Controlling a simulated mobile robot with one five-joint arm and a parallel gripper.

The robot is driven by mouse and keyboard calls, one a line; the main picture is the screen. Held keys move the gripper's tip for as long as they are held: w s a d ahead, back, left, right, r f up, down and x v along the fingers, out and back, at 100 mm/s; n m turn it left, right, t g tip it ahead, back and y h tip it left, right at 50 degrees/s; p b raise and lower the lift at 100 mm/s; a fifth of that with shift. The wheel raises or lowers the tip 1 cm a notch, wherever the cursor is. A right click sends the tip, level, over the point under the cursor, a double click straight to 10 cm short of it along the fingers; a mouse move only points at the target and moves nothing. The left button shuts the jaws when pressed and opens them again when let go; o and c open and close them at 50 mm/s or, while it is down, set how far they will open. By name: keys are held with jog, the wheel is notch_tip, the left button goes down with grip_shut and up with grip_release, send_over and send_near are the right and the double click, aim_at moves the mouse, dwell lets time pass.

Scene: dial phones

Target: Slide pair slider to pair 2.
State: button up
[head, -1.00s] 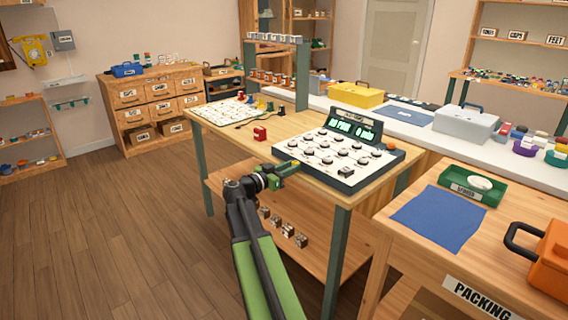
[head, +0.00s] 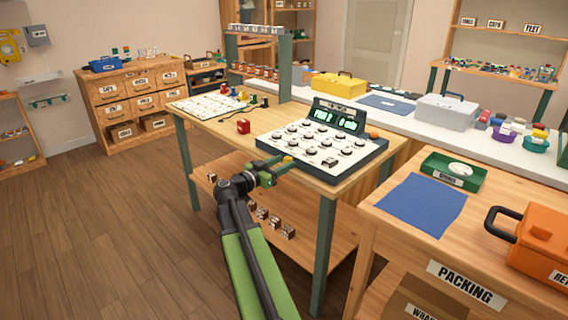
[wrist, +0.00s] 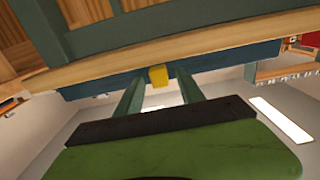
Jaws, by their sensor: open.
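The tester box (head: 262,146) is a white panel of round knobs in a dark case with a lit green display (head: 338,121). It sits on the wooden bench. A small yellow tab (wrist: 158,75) shows on the box's dark front edge in the wrist view and is probably the pair slider; its pair marks cannot be read. My gripper (head: 281,162) is at the box's front left edge in the head view. In the wrist view my gripper (wrist: 158,88) is open, with the yellow tab just beyond and between its fingertips. Contact cannot be told.
Small blocks stand on the lower shelf. A packing table with a blue mat (head: 424,205) stands at right. The floor at left is clear.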

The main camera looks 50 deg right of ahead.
jog(key=w+a, duration=0.1)
jog(key=a, duration=1.6)
jog(key=shift+w, duration=0.1)
jog(key=w+a+f+n+t+y, duration=0.25)
jog(key=a+f+n+y, duration=0.5)
jog(key=a+f, duration=0.9)
jog(key=s+a+f+n+y, duration=0.1)
jog(key=a+f+n+y, duration=0.1)
jog(key=a+n+y, duration=0.3)
jog(key=s+a+f+n+g+y, duration=0.1)
jog(key=a+f+n+y, duration=0.15)
jog(key=a, duration=0.55)
jog(key=s+a+f+n+y, duration=0.1)
jog(key=a+f+n+y, duration=0.25)
jog(key=a, duration=0.25)
notch_tip(320, 180, up, 28)
jog(key=p, duration=2.7)
jog(key=shift+w+a, duration=0.15)
jog(key=shift+w, duration=0.05)
